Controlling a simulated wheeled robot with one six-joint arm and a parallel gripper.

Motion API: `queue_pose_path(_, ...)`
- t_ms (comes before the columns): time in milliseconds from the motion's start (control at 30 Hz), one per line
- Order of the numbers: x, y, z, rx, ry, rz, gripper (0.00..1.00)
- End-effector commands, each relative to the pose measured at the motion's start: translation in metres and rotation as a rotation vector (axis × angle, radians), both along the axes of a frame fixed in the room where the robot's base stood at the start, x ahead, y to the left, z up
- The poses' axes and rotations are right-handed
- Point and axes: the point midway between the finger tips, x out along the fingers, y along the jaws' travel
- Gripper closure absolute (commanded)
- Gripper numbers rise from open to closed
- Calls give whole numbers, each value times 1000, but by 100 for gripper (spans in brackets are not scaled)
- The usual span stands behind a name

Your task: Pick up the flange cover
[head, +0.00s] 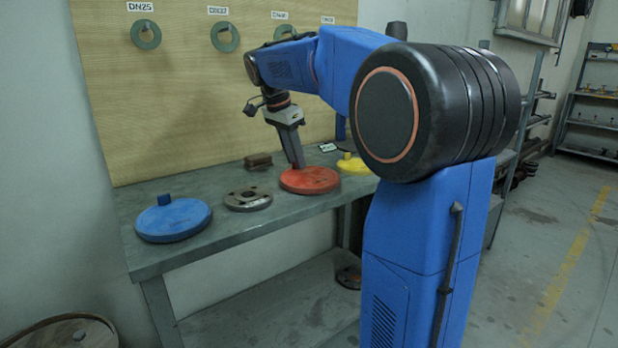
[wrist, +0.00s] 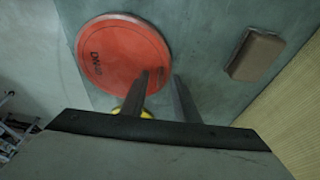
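Three round covers lie on the workbench: a blue one (head: 175,222) with a knob at the left, a red one (head: 312,182) in the middle, and a yellow one (head: 357,166) with a knob at the right, partly behind my arm. My gripper (head: 299,165) points down at the red cover's far side. In the wrist view the red cover (wrist: 110,55) shows a flat top with "DN" lettering. My fingers (wrist: 161,75) are apart with nothing held, one over the cover's edge and one beside it. A bit of yellow (wrist: 147,112) shows behind them. I cannot tell whether the fingertips touch the red cover.
A grey flange with holes (head: 248,200) lies between the blue and red covers. A brown block (head: 258,161) sits behind it, and also shows in the wrist view (wrist: 256,55). A wooden board (head: 200,110) with labelled hanging rings rises behind the bench (head: 150,258).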

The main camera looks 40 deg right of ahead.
Motion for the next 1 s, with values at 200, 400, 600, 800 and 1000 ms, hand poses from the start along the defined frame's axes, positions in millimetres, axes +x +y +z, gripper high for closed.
queue_pose_path(200, 0, 0, 0, 0, 0, 0, 77)
queue_pose_path(400, 0, 0, 0, 0, 0, 0, 100)
queue_pose_path(600, 0, 0, 0, 0, 0, 0, 100)
queue_pose_path(800, 1, 0, 12, 0, -1, 0, 100)
queue_pose_path(1000, 1, 0, 48, -1, -2, 0, 100)
